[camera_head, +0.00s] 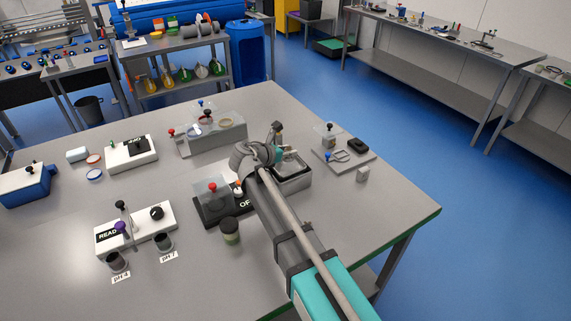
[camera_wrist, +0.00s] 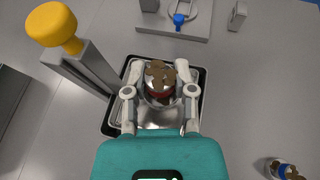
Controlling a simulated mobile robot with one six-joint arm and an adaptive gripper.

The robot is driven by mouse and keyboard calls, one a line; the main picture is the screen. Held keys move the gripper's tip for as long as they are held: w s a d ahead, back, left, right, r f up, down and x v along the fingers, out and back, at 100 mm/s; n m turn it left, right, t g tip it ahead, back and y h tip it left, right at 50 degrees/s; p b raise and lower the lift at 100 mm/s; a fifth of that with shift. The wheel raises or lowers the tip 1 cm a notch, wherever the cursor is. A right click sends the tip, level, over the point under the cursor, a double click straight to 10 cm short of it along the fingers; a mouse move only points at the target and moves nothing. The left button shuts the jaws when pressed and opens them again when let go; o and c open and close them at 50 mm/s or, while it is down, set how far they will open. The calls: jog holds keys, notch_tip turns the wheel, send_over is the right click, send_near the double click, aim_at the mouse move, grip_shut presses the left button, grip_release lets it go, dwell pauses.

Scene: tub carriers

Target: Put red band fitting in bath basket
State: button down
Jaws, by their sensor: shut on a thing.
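In the wrist view my gripper (camera_wrist: 161,88) is shut on the red band fitting (camera_wrist: 160,92), a metal piece with a red band and a rough brown top. The fitting is over the inside of the bath, a shiny metal tub with a dark rim (camera_wrist: 203,100). I cannot tell the fitting's height above the bottom, or make out the basket apart from the tub. In the head view the bath (camera_head: 294,185) stands on the table, partly behind my arm. My gripper (camera_head: 280,155) is over it there, and the fitting is hidden.
A grey post with a yellow knob (camera_wrist: 52,25) stands close left of the bath in the wrist view. A blue-banded piece (camera_wrist: 284,170) is at lower right.

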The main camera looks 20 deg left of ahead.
aim_at(287, 158)
jog(key=shift+w+a+f, duration=0.15)
jog(key=shift+f, duration=0.05)
dwell(0.3)
jog(key=shift+w+a+f+b, duration=0.2)
jog(key=shift+w+f+b, duration=0.05)
jog(key=shift+f+b, duration=1.7)
jog(key=shift+b, duration=0.1)
jog(key=shift+f, duration=0.1)
jog(key=shift+c, duration=2.2)
grip_release()
jog(key=shift+r, duration=0.2)
jog(key=p+v, duration=0.4)
jog(key=v, duration=0.8)
jog(key=shift+p, duration=0.35)
jog(key=shift+w, duration=0.1)
